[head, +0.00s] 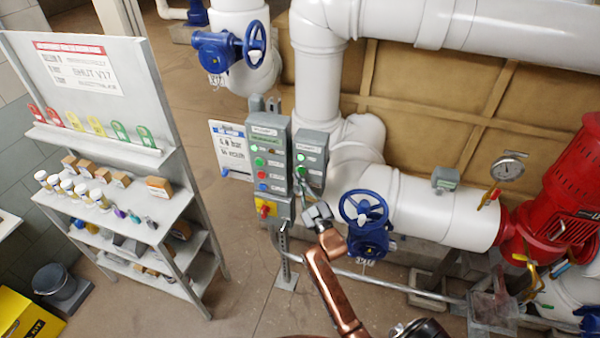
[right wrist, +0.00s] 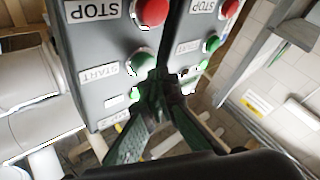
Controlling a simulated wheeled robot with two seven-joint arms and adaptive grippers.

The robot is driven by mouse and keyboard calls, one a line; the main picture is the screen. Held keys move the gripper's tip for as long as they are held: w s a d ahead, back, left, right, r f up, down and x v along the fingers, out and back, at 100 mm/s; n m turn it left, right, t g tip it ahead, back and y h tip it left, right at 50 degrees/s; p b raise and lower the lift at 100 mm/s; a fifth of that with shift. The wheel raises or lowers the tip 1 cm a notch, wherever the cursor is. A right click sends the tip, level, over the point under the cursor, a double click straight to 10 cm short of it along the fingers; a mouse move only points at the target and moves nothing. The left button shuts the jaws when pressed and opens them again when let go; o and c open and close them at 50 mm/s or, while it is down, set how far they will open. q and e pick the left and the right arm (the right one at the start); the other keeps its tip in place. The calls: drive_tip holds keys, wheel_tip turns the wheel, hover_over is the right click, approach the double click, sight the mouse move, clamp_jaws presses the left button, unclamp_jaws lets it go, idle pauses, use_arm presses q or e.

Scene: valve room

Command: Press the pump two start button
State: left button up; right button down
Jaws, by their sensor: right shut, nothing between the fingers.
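Two grey control boxes are mounted side by side: a larger left box (head: 270,136) and a smaller right box (head: 313,150). In the right wrist view they appear upside down, and the smaller box (right wrist: 88,48) is on the left. It has a red stop button (right wrist: 152,12), a green start button (right wrist: 140,62) and another green round (right wrist: 135,95); its partly covered label is hard to read. My right gripper (head: 303,184) is shut and empty in front of the smaller box. Its tips (right wrist: 160,80) are beside the start button; contact cannot be told. My left gripper is out of view.
A blue handwheel valve (head: 365,215) stands just right of my right gripper. White pipes (head: 430,205) and a red pump (head: 570,190) are farther right. A shelf rack (head: 120,170) stands left.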

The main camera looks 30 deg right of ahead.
drive_tip(key=shift+s+a, duration=0.2)
drive_tip(key=shift+a, duration=0.05)
drive_tip(key=s+a+p, duration=0.2)
drive_tip(key=s+a, duration=0.1)
drive_tip(key=shift+s+a, duration=0.15)
drive_tip(key=shift+a, duration=0.25)
idle(1.0)
